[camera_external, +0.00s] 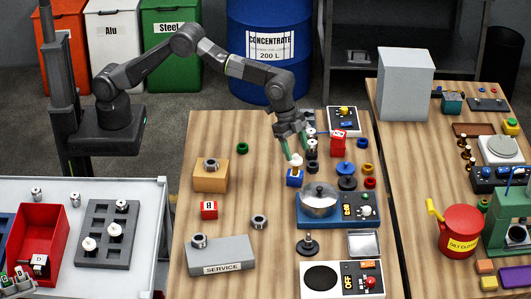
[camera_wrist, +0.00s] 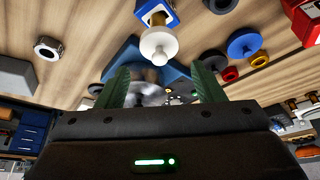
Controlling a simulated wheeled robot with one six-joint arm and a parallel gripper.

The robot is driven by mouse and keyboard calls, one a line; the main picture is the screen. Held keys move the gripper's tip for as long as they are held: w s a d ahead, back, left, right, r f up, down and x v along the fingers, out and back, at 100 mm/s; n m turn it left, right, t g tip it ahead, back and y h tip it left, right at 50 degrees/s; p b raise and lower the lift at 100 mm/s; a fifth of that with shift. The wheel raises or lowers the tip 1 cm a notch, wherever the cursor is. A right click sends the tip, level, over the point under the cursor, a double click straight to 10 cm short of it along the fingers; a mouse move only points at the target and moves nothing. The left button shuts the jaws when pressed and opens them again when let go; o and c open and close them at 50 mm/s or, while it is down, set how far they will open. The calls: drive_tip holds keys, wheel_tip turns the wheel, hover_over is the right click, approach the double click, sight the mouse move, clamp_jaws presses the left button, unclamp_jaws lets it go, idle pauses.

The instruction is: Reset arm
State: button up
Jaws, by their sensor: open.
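My gripper (camera_external: 297,152) hangs over the middle table, its green fingers pointing down. It also shows in the wrist view (camera_wrist: 160,70), with the two fingers apart and nothing held between them. Just below the fingertips, a white knobbed piece (camera_external: 296,160) sits on a small blue block (camera_external: 294,178). In the wrist view the white piece (camera_wrist: 159,46) lies just beyond the open fingers, in front of the blue block (camera_wrist: 150,12). I cannot tell whether a finger touches it.
A silver lidded pot (camera_external: 320,203) on a blue unit (camera_external: 337,221) stands close in front. A red block (camera_external: 338,147) and several coloured knobs stand right. A wooden block (camera_external: 211,178) and a grey SERVICE block (camera_external: 222,256) stand left. Bare tabletop (camera_external: 255,185) lies between.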

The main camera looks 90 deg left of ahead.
drive_tip(key=shift+w+r, duration=0.1)
drive_tip(key=shift+r, duration=0.35)
